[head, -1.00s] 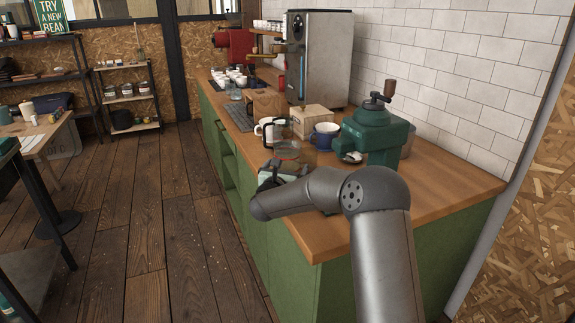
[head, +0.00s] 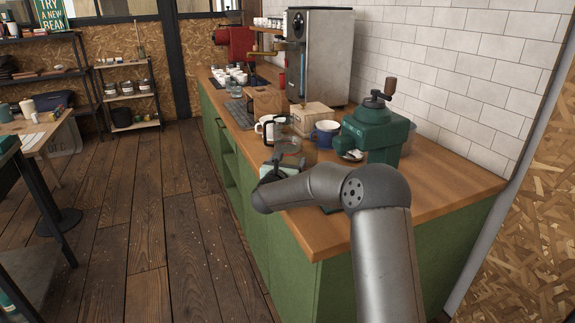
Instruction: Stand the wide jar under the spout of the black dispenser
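A clear glass jar (head: 293,148) stands on the wooden counter beyond my wrist, partly hidden by my gripper; it may be the wide jar. My gripper (head: 284,161) is at the jar's near side, its dark fingers overlapping the glass in the head view. At this size I cannot tell whether the fingers are open or shut, or whether they touch the glass. I cannot make out a black dispenser with a spout for certain.
A white jug (head: 265,128), a cardboard box (head: 313,117) and a blue mug (head: 325,135) stand close behind. A green hand grinder (head: 372,135) is to the right. A large steel machine (head: 325,55) stands farther back. The counter's front right (head: 440,185) is bare.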

